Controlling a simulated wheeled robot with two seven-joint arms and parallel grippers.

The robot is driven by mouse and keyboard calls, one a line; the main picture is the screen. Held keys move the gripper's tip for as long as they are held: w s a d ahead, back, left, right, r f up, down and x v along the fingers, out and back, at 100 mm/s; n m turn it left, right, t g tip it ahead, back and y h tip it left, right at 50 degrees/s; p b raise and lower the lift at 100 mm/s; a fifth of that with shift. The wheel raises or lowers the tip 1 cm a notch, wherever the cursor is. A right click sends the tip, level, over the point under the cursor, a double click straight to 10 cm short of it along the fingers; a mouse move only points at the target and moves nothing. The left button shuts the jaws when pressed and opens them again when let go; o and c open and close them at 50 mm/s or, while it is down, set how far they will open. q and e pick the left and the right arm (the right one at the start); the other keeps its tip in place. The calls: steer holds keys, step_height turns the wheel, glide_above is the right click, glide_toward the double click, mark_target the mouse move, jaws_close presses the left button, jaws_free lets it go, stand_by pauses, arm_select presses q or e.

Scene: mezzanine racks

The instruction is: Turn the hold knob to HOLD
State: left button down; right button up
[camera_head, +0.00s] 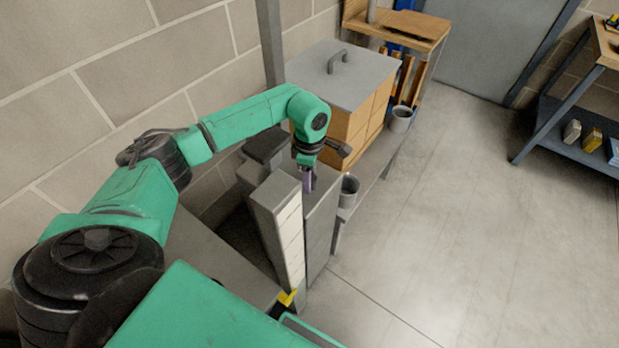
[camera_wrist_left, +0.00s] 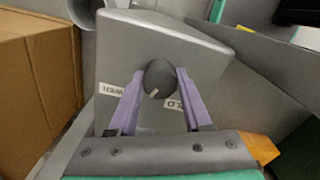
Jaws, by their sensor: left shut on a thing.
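The hold knob (camera_wrist_left: 159,78) is a round dark knob with a pale pointer line, on a grey panel box (camera_wrist_left: 140,40) in the left wrist view. In the head view the left gripper (camera_head: 308,182) reaches down at the grey box; the knob is hidden there. My right gripper is not in view.
A wooden crate with a grey lid (camera_head: 340,75) stands just behind my left gripper. The floor at right is clear.

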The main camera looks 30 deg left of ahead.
arm_select(q)
steer(key=n, duration=0.3)
steer(key=shift+n, duration=0.4)
steer(key=n, duration=0.3)
steer(key=shift+r+n, duration=0.1)
steer(key=shift+n, duration=0.2)
steer(key=n, duration=0.6)
steer(key=shift+w, duration=0.1)
steer(key=shift+r+n, duration=0.1)
steer(key=shift+n, duration=0.2)
steer(key=shift+c, duration=1.9)
jaws_free()
steer(key=shift+o, duration=0.2)
step_height(320, 180, up, 14)
steer(key=shift+r+b, duration=0.2)
steer(key=shift+b, duration=0.2)
